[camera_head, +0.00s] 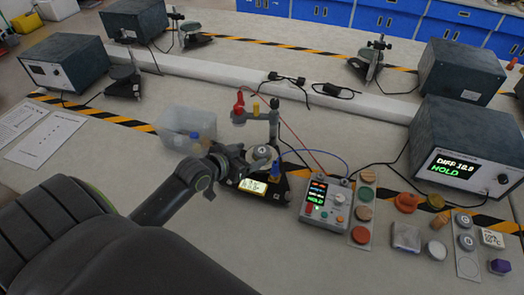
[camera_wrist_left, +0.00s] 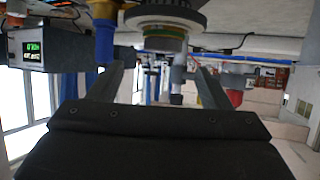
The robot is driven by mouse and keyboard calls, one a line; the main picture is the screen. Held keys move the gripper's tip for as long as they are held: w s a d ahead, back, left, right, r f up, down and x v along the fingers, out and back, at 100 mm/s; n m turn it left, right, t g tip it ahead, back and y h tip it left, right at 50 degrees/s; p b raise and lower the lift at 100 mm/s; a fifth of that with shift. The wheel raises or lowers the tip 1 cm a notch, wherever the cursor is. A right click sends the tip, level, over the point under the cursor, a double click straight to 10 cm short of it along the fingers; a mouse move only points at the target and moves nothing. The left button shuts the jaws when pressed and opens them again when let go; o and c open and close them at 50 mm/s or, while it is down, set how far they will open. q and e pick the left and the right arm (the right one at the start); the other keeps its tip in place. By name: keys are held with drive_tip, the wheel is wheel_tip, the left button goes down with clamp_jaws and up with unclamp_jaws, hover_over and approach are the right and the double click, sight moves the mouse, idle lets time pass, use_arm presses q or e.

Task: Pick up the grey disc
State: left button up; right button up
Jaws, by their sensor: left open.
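A grey disc (camera_head: 262,152) with a mark on its top sits at the small stand near the middle of the bench, right at my left gripper (camera_head: 250,163). In the left wrist view, the two fingers of my left gripper (camera_wrist_left: 158,82) are spread apart. A round piece (camera_wrist_left: 166,28) with a dark rim and a green band shows at the top between and beyond them; I cannot tell whether it is the same disc. No grip on it shows. Other grey discs (camera_head: 466,241) lie on a light plate at the right. My right gripper is not in view.
A blue-topped peg (camera_head: 275,170) stands close to the gripper and also shows in the left wrist view (camera_wrist_left: 104,38). A clear bin (camera_head: 186,124) is behind the arm. A control box (camera_head: 326,203) and cables are to the right.

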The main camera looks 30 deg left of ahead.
sight(262, 150)
use_arm(q)
drive_tip(key=p+x, duration=0.1)
drive_tip(key=x, duration=0.3)
drive_tip(key=shift+w+a+f, duration=0.1)
drive_tip(key=shift+a+f, duration=0.05)
drive_tip(key=shift+f, duration=0.05)
drive_tip(key=shift+w+f, duration=0.25)
drive_tip(key=shift+w, duration=0.15)
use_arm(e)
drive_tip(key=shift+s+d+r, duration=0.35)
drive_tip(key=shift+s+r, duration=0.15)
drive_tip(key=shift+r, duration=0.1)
use_arm(q)
drive_tip(key=shift+c, duration=0.3)
drive_tip(key=c, duration=1)
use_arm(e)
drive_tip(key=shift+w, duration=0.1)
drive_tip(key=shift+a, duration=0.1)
